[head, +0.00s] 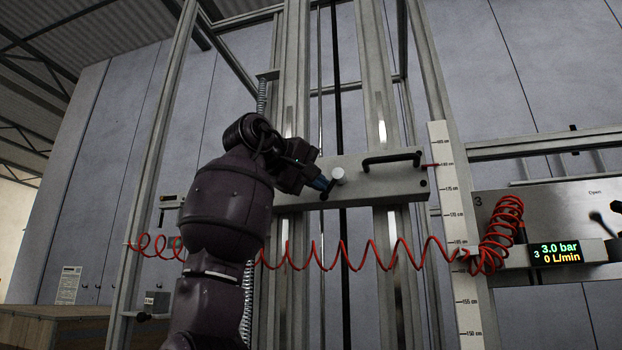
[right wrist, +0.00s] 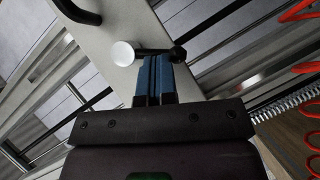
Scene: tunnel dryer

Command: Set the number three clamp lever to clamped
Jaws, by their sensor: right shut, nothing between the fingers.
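A small clamp lever sits on the grey carriage plate (head: 385,185). It has a round silver hub (head: 338,174) and a short black arm ending in a ball (head: 325,195). The right wrist view shows the hub (right wrist: 122,53) at left and the black ball (right wrist: 178,54) at right. I see no number beside this lever. My right gripper (head: 322,184) is shut and empty. Its blue fingertips (right wrist: 157,58) lie together at the black arm, between hub and ball; I cannot tell whether they touch it. My left gripper is not in view.
A black handle (head: 392,158) stands on the plate to the right. A red coiled hose (head: 350,257) hangs across the frame below. At right, a panel marked 3 (head: 490,210) carries a display (head: 557,252) reading 3.0 bar and an "Open" label. A vertical scale (head: 455,220) stands between.

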